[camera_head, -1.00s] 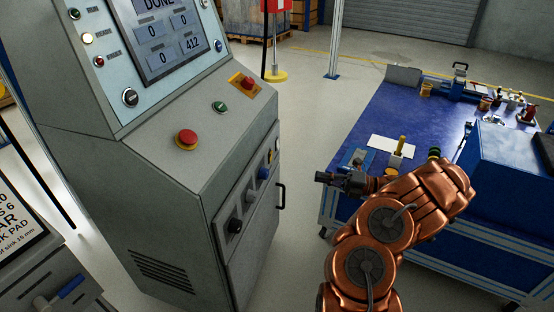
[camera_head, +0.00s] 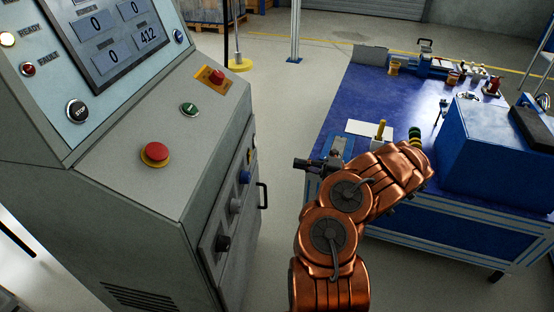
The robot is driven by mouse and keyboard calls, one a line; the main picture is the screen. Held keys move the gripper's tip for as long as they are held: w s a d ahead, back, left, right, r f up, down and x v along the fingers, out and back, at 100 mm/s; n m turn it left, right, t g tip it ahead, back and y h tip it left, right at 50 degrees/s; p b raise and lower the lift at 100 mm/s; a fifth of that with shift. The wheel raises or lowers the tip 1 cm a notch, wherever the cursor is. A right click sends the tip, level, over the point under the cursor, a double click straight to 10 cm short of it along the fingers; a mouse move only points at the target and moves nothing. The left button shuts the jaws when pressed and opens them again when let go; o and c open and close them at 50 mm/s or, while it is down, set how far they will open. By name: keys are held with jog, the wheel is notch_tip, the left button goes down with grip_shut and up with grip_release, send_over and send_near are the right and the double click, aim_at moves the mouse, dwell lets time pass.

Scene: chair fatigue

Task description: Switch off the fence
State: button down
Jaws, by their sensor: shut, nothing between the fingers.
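No label naming a fence is readable in view. A grey control cabinet (camera_head: 105,190) stands at left. Its sloped desk carries a red mushroom button (camera_head: 155,153) on a yellow ring, a green button (camera_head: 189,109) and a red switch (camera_head: 217,76) on an orange plate. Its side panel has a black knob (camera_head: 223,243), a grey knob (camera_head: 236,205), a blue knob (camera_head: 245,177) and a yellow one (camera_head: 250,155), partly seen edge-on. My gripper (camera_head: 298,163) is shut and empty. It points left toward the side panel, apart from it, in front of the blue table.
A blue worktable (camera_head: 350,100) with tools and a blue box (camera_head: 495,150) stands at right. A door handle (camera_head: 263,195) sticks out from the cabinet. A pole on a yellow base (camera_head: 240,65) and a white post (camera_head: 295,35) stand behind. Grey floor separates cabinet and table.

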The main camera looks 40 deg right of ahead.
aim_at(250, 157)
jog(key=b+x, duration=0.3)
jog(key=x, duration=1)
jog(key=shift+a, duration=0.2)
jog(key=shift+w+r, duration=0.1)
jog(key=shift+w, duration=0.05)
